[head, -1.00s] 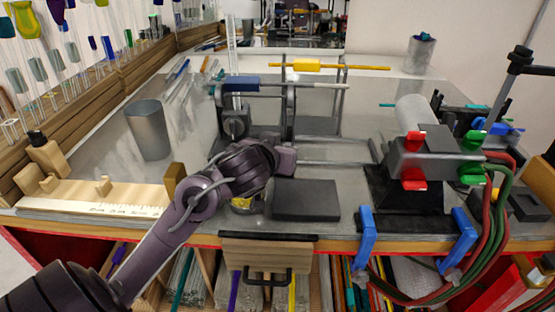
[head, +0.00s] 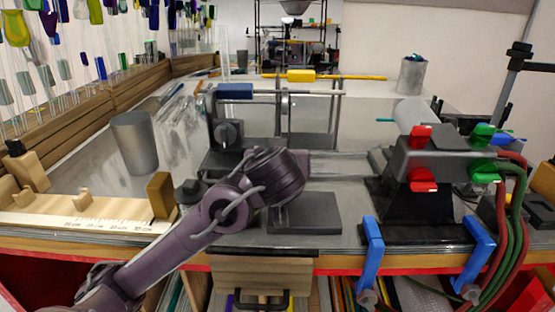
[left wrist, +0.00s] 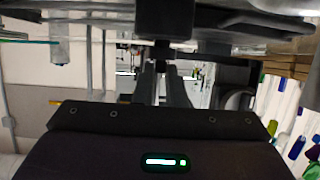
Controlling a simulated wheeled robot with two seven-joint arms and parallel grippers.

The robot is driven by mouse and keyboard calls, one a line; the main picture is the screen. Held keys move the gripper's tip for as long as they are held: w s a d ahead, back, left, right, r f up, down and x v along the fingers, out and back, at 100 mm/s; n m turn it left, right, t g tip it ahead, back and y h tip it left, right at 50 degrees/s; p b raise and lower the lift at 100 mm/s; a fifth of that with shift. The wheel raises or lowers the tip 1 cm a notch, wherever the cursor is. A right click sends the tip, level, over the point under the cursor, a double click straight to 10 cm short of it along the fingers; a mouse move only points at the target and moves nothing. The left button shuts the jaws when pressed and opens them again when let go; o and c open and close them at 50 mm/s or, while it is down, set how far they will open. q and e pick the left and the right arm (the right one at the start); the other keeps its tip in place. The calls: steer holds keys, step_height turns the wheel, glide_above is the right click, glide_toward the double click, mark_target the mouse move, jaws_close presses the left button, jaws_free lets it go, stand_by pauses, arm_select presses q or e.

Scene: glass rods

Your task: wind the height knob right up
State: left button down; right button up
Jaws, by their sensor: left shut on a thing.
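My left arm reaches in from the lower left in the head view, and its thick wrist (head: 272,180) stands in front of the rod stand and dark plate. My left gripper is hidden behind this wrist. In the left wrist view its two fingers (left wrist: 162,88) point away from me and come together at a dark part, taken as the height knob (left wrist: 163,52); its outline is unclear. The gripper is shut on it. A round dark knob (head: 228,132) shows on the left of the stand, apart from the wrist. My right gripper is not in view.
A dark plate (head: 318,213) lies just right of the wrist. The burner (head: 425,160) with red and green taps stands at the right, with blue clamps (head: 370,253) on the edge. A grey cup (head: 132,142) and wooden rule (head: 90,212) are at the left.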

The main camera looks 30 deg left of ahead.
arm_select(q)
steer(key=c, duration=1.5)
jaws_free()
steer(key=v, duration=0.8)
steer(key=shift+b, duration=0.35)
steer(key=shift+f, duration=0.1)
